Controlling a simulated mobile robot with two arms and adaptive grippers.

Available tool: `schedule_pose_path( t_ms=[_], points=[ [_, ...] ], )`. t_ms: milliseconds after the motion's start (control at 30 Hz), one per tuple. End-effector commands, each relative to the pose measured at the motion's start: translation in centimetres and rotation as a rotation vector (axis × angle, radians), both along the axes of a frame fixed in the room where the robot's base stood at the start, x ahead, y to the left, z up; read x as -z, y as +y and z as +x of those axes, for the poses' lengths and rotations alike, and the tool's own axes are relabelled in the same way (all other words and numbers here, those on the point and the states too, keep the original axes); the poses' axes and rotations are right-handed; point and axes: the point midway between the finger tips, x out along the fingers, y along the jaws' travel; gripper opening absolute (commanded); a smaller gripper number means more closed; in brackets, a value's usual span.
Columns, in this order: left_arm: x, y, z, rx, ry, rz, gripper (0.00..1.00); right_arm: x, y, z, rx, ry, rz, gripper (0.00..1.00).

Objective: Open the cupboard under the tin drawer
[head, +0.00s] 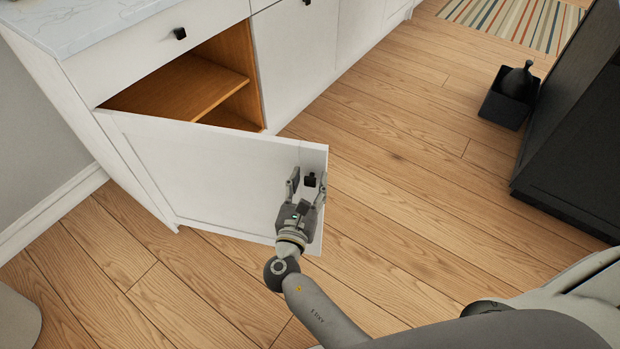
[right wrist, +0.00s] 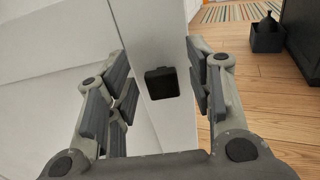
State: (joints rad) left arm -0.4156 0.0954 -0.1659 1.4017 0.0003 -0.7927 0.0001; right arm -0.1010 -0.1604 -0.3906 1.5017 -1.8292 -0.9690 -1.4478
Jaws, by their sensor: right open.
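The white cupboard door (head: 215,172) under the drawer (head: 175,45) stands partly open, swung out from the cabinet. The cupboard's wooden inside (head: 185,85) with a shelf shows above the door's top edge. The door's small black knob (head: 310,180) is near its free edge. My right gripper (head: 307,182) is open at the knob, its fingers on either side of it. In the right wrist view the black knob (right wrist: 161,83) shows between the spread fingers, apart from the pads. My left gripper is not in view.
A black knob (head: 180,33) is on the drawer front. A closed white cupboard front (head: 295,60) stands to the right. A dark box (head: 508,97) with a dark object in it stands on the wood floor by a black cabinet (head: 580,140). The floor (head: 400,170) between is clear.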

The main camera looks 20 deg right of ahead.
Motion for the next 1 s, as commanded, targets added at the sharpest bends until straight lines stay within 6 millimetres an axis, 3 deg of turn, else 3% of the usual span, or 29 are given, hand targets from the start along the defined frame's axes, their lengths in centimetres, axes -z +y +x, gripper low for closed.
schedule_pose_path(
  t_ms=[400,800,933,1000],
  points=[
    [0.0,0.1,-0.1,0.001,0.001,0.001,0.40,0.1,3.2,-5.0,0.000,0.002,0.001,0.48],
    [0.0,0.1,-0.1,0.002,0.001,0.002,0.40,0.1,3.8,-5.8,0.001,0.004,0.006,0.48],
    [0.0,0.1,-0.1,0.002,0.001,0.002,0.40,0.9,3.5,-6.0,0.004,0.013,0.037,0.32],
    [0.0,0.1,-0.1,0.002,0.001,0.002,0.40,2.7,2.9,-6.3,0.011,0.031,0.108,0.23]
  ],
)
